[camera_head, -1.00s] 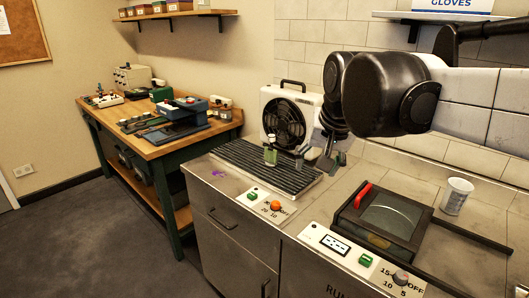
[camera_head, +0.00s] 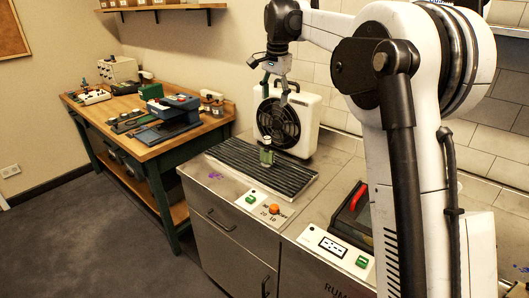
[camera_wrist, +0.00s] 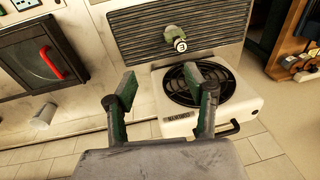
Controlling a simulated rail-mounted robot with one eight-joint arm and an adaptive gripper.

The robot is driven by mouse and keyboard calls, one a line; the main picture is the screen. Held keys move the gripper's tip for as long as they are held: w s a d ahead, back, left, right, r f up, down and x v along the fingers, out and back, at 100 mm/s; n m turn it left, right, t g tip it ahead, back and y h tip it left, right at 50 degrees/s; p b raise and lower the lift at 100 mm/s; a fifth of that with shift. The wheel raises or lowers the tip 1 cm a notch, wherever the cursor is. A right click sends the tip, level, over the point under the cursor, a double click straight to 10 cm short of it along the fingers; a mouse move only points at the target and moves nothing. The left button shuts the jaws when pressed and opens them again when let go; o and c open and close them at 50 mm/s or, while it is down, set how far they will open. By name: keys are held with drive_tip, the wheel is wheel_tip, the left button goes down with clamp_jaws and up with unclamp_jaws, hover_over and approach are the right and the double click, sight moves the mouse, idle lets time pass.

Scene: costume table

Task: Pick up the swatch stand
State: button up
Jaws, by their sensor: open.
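I see nothing that I can surely name as the swatch stand. A small green-and-clear bottle (camera_head: 266,153) with a pale cap stands upright on the dark ribbed grille (camera_head: 235,158). In the wrist view a small green object with a round white face marked 3 (camera_wrist: 180,45) shows on the grille, probably the same bottle. My gripper (camera_head: 277,87) is open and empty, raised in front of the white fan unit (camera_head: 304,143). In the wrist view its two fingers (camera_wrist: 168,84) are spread apart over the fan unit, with the bottle beyond them.
A box with a red handle (camera_head: 358,196) sits on the right counter, partly behind my arm. A white cup (camera_wrist: 44,117) stands beside it. A wooden workbench (camera_head: 152,152) at the left holds several tools. Clear floor lies in front.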

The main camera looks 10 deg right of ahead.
drive_tip(key=w+f+m+g+p, duration=0.1)
drive_tip(key=w+f+m+p, duration=0.15)
drive_tip(key=w, duration=0.55)
drive_tip(key=m+g+p, duration=0.1)
drive_tip(key=m+p, duration=0.1)
hover_over(268, 137)
wheel_tip(268, 137, down, 6)
wheel_tip(268, 137, down, 8)
drive_tip(key=shift+w+a+f+p, duration=0.1)
drive_tip(key=shift+f+p, duration=0.1)
drive_tip(key=shift+p, duration=0.1)
drive_tip(key=shift+f+p, duration=0.8)
drive_tip(key=shift+f, duration=1.9)
drive_tip(key=shift+c, duration=0.3)
clamp_jaws()
